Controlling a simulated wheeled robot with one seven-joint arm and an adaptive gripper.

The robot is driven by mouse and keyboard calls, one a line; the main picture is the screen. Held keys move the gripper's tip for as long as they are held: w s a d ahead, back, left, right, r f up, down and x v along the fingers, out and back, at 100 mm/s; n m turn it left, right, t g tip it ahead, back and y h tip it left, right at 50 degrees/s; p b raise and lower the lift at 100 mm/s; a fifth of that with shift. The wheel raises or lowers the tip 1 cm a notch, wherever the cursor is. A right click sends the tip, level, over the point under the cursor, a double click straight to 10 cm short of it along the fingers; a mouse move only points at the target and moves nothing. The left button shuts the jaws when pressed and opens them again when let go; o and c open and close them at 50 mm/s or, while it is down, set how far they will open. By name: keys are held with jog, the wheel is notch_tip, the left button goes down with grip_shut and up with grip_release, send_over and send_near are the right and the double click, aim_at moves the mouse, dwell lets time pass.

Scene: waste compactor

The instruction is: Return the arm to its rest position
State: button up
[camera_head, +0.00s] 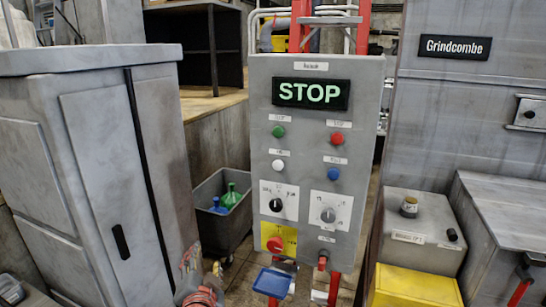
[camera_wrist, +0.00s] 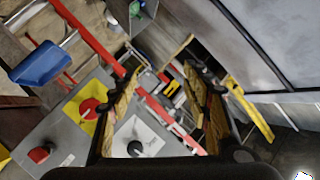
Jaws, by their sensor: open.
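My gripper (camera_wrist: 168,78) shows in the wrist view with its two dark fingers and worn yellow pads spread apart. Nothing is held between the pads. The grey control panel (camera_wrist: 68,145) lies beyond and to the left of the fingers, tilted in this view. Its red knob on a yellow plate (camera_wrist: 88,108) and a white dial plate (camera_wrist: 140,136) are near the left finger. In the head view the panel (camera_head: 308,238) stands upright in the middle, with a lit STOP display (camera_head: 311,94).
A grey cabinet (camera_head: 105,150) stands at the left. A dark bin (camera_head: 222,225) with green and blue items sits behind. A large grey machine marked Grindcombe (camera_head: 465,100) and a yellow box (camera_head: 415,287) are at the right. A blue pedal (camera_head: 272,282) is below the panel.

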jog(key=s+a+f+n+g+y, duration=0.35)
jog(key=s+n+g, duration=0.2)
jog(key=s, duration=0.25)
jog(key=s+d+f+n+g, duration=0.3)
jog(key=s+d+n+g, duration=0.1)
jog(key=s+d, duration=0.45)
jog(key=s+d+r+m+h, duration=0.1)
jog(key=s+d+h, duration=0.1)
jog(key=d, duration=0.8)
jog(key=s+d+r+h, duration=0.2)
jog(key=s+d, duration=0.1)
jog(key=d, duration=0.8)
jog(key=s+d+r+m+h, duration=0.1)
jog(key=s+d+h, duration=0.1)
jog(key=d, duration=0.9)
jog(key=shift+s+r+m, duration=0.3)
jog(key=shift+s+m, duration=0.05)
jog(key=shift+s, duration=0.45)
jog(key=shift+c, duration=1.2)
